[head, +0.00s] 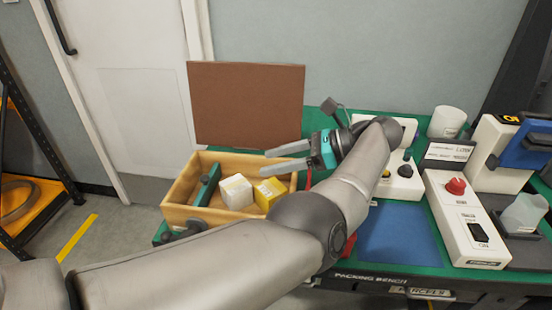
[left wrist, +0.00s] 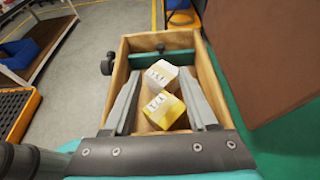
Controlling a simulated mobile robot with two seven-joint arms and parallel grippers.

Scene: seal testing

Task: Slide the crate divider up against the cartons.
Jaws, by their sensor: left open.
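The open wooden crate (head: 180,192) stands on the bench's left end; it also shows in the left wrist view (left wrist: 210,82). The green crate divider (head: 207,184) stands across it, left of the cartons with a gap between; in the wrist view it is a green strip (left wrist: 166,60) beyond them. A white carton (head: 236,191) and a yellow-sided carton (head: 268,192) sit inside, slightly turned. My left gripper (head: 265,162) is open and empty above the crate's right part. In the wrist view its fingers (left wrist: 162,80) frame the cartons without visibly touching them. My right gripper is out of view.
A brown panel (head: 246,104) stands behind the crate. A dark knob (left wrist: 107,67) sticks out at the crate's side. A blue mat (head: 398,234) and a white switch box (head: 462,222) lie to the right. My left forearm covers the bench's front.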

